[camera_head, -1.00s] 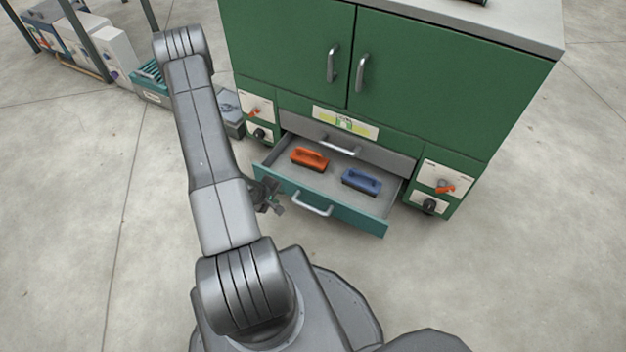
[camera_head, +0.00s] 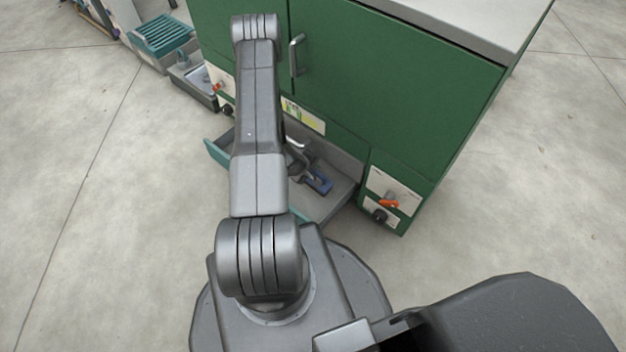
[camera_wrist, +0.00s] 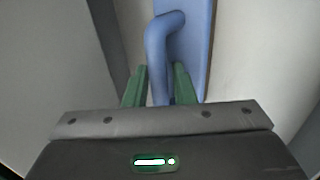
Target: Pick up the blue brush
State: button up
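The blue brush (camera_head: 321,184) lies in the open drawer (camera_head: 345,190) of the green cabinet, partly covered by my gripper in the head view. In the wrist view, the brush (camera_wrist: 196,35) and its raised, curved handle fill the upper middle. My gripper (camera_wrist: 160,70) has its two green fingers apart, one on each side of the blue handle's near end. A narrow gap seems to show beside the handle, and I cannot tell whether either finger touches it. In the head view my gripper (camera_head: 299,168) is down in the drawer, mostly behind my arm.
The green cabinet (camera_head: 390,90) stands behind the drawer, with a control panel (camera_head: 392,192) with an orange knob at right. Grey floor is clear at left and right.

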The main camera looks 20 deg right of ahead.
jog(key=shift+f, duration=0.1)
grip_shut()
jog(key=shift+w+r+p, duration=0.1)
jog(key=shift+r+p, duration=0.35)
jog(key=shift+r, duration=0.15)
jog(key=s+a, duration=0.1)
jog(key=a, duration=0.1)
jog(key=s+a+p, duration=0.1)
jog(key=a, duration=0.2)
jog(key=s+a, duration=0.2)
jog(key=shift+s+a+r+p, duration=0.1)
jog(key=shift+a+p, duration=0.05)
jog(key=shift+p, duration=0.15)
notch_tip(320, 180, up, 14)
jog(key=p, duration=0.4)
jog(key=shift+d, duration=0.2)
